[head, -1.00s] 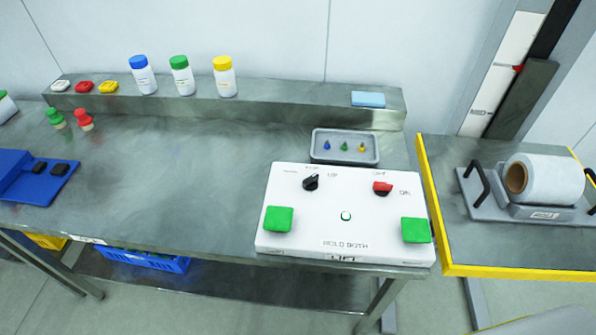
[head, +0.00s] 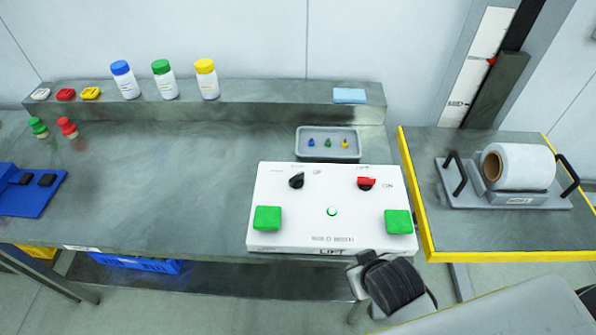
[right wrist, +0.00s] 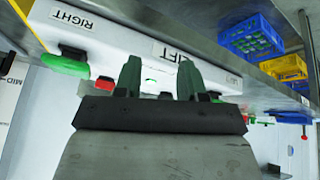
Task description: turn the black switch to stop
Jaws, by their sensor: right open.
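The black switch (head: 296,181) is a small rotary knob at the upper left of the white control box (head: 335,226). Its pointer is tilted, and the small lettering around it is too blurred to read fully. My right gripper (head: 352,270) is at the box's front right corner, below the right green button (head: 398,221). In the right wrist view my right gripper (right wrist: 158,78) has its two fingers apart with nothing between them, in front of the box face marked "LIFT" (right wrist: 172,52). My left gripper is in no frame.
A red switch (head: 366,183) and a left green button (head: 267,217) are also on the box. A grey tray (head: 328,155) with small coloured pieces sits behind it. A yellow-edged table (head: 480,248) with a white roll stands at the right.

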